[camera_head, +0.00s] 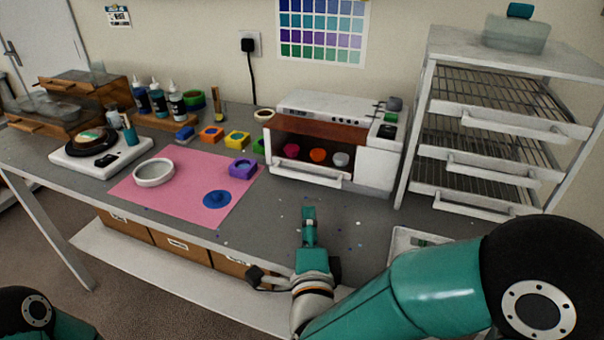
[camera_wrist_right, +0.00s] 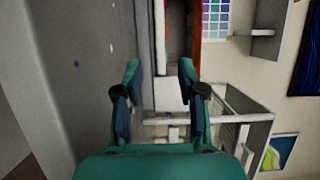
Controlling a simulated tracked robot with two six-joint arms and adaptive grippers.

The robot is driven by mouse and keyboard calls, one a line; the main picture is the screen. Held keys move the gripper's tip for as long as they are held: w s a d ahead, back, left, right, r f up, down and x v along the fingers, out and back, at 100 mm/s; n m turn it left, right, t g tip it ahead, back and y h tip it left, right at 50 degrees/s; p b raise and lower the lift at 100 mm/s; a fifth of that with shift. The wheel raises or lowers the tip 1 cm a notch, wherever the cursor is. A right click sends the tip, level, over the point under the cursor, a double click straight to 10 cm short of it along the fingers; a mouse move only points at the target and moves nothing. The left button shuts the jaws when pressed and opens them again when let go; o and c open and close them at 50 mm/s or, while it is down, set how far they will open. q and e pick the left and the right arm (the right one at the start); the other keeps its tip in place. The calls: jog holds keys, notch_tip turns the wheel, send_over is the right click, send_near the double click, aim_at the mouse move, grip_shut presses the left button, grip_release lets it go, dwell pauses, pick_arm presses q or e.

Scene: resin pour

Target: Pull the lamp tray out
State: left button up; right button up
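The curing lamp (camera_head: 322,112) is a white box with a red-brown panel, standing at the back of the bench. Its tray (camera_head: 285,174) carries a white bar handle (camera_head: 305,179) on the front edge. Pink, orange and pale round pieces (camera_head: 316,156) show inside the lamp. My right gripper (camera_head: 309,214) is in front of the lamp, apart from the handle in the head view. In the right wrist view the two fingers of the right gripper (camera_wrist_right: 159,72) stand apart with nothing held. White lamp parts (camera_wrist_right: 168,95) show beyond them. My left gripper is out of view.
A white wire rack (camera_head: 490,120) with handled shelves stands right of the lamp. A pink mat (camera_head: 185,190) with a white ring and a purple mould lies left. A white tray (camera_head: 402,240) sits right of my gripper. The bench before the lamp is mostly clear.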

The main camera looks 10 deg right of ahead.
aim_at(304, 179)
jog(key=w+p, duration=0.1)
jog(key=w, duration=0.4)
jog(key=w+d+p, duration=0.1)
jog(key=w, duration=0.4)
jog(key=w+d+p, duration=0.1)
jog(key=w, duration=0.3)
jog(key=shift+w+d, duration=0.1)
jog(key=shift+w, duration=0.3)
grip_shut()
jog(key=shift+f, duration=0.1)
